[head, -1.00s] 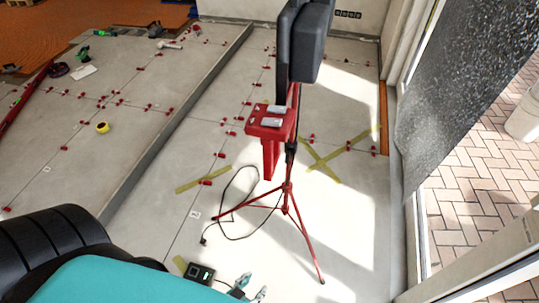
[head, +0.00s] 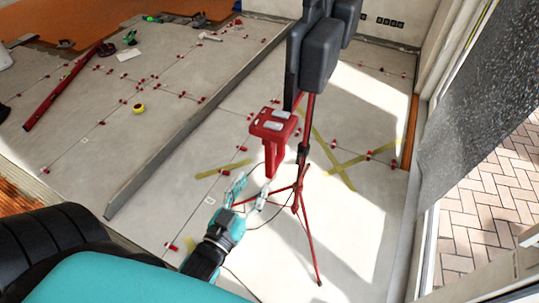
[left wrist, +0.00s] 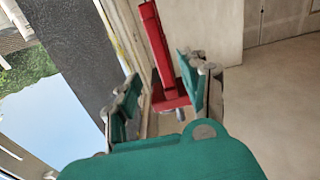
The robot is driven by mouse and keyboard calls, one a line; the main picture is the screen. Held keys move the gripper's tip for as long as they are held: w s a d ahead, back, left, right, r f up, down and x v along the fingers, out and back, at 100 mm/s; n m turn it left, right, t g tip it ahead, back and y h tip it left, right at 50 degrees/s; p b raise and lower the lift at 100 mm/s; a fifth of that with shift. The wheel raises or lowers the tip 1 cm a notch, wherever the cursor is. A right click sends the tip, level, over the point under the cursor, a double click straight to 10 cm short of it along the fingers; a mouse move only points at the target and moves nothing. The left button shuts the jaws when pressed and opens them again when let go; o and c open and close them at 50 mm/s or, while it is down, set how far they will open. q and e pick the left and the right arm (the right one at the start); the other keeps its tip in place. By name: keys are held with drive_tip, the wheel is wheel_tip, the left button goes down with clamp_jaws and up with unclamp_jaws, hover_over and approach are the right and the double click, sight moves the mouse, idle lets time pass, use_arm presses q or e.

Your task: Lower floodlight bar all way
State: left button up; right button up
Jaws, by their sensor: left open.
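The floodlight stand is a red tripod (head: 309,235) with a thin mast. Dark grey floodlights (head: 320,55) sit high at its top, partly cut off by the upper edge, and their bar is mostly hidden. A dark collar (head: 303,153) is on the mast. A red T-shaped part (head: 274,135) with pale pieces on top shows just left of the mast. My left gripper (head: 250,190) is open and empty, low and left of the mast, below the red part. In the left wrist view, a red part (left wrist: 158,50) shows beyond the open fingers (left wrist: 160,78). My right gripper is out of view.
A dark cable lies on the floor by the tripod. Yellow tape (head: 340,170) forms a cross behind it. A long raised edge (head: 190,130) runs along the left. Red tile clips dot the floor. A glazed opening (head: 480,180) is at right.

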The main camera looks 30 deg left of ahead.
sight(268, 162)
use_arm(q)
drive_tip(key=w, duration=0.3)
drive_tip(key=w+p, duration=0.1)
drive_tip(key=w, duration=0.6)
drive_tip(key=shift+w+a+p, duration=0.15)
drive_tip(key=shift+a+p, duration=0.15)
drive_tip(key=shift+p, duration=0.05)
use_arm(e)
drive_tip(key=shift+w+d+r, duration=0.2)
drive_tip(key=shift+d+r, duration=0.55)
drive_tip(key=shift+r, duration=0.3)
use_arm(q)
drive_tip(key=c, duration=0.9)
clamp_jaws()
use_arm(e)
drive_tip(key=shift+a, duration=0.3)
